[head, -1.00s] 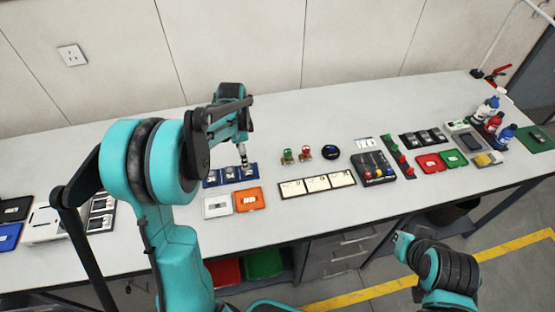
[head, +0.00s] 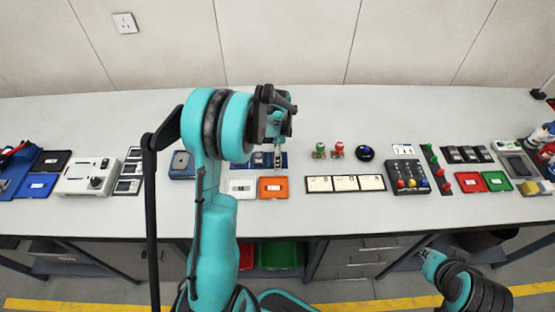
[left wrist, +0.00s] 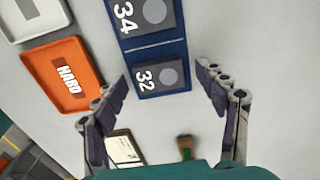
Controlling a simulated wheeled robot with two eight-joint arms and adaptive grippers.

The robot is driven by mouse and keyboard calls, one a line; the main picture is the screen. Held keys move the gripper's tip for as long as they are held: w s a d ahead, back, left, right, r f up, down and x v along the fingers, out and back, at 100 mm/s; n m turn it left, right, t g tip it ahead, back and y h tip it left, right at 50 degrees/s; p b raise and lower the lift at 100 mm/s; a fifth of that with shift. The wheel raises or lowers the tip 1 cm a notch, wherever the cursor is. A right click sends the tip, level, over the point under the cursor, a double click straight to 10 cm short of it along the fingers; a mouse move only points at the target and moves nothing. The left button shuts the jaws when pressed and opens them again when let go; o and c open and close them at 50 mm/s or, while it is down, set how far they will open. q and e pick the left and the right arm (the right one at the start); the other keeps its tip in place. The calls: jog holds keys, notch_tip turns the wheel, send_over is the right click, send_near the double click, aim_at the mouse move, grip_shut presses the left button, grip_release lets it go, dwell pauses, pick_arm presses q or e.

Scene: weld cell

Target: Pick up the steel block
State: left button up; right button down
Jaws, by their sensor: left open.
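A blue tray (head: 285,162) lies on the bench, partly hidden by my left gripper in the head view. In the left wrist view the tray's blue divider (left wrist: 155,43) separates two dark square pieces with grey round discs, marked 34 (left wrist: 142,14) and 32 (left wrist: 160,77). I cannot tell which piece, if either, is the steel block. My left gripper (left wrist: 166,92) is open above the tray's end, with the piece marked 32 between its spread fingers and apart from both. My right gripper (head: 428,254) is low in front of the bench, its jaws unclear.
An orange tray (head: 273,187) marked HARD and a white tray (head: 241,187) lie in front of the blue tray. White cards (head: 345,183) and green and red knobbed pieces (head: 337,150) stand to the right. Bare bench lies between them.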

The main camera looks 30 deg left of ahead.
pick_arm(q)
jog(key=c, duration=1.5)
jog(key=shift+r, duration=0.1)
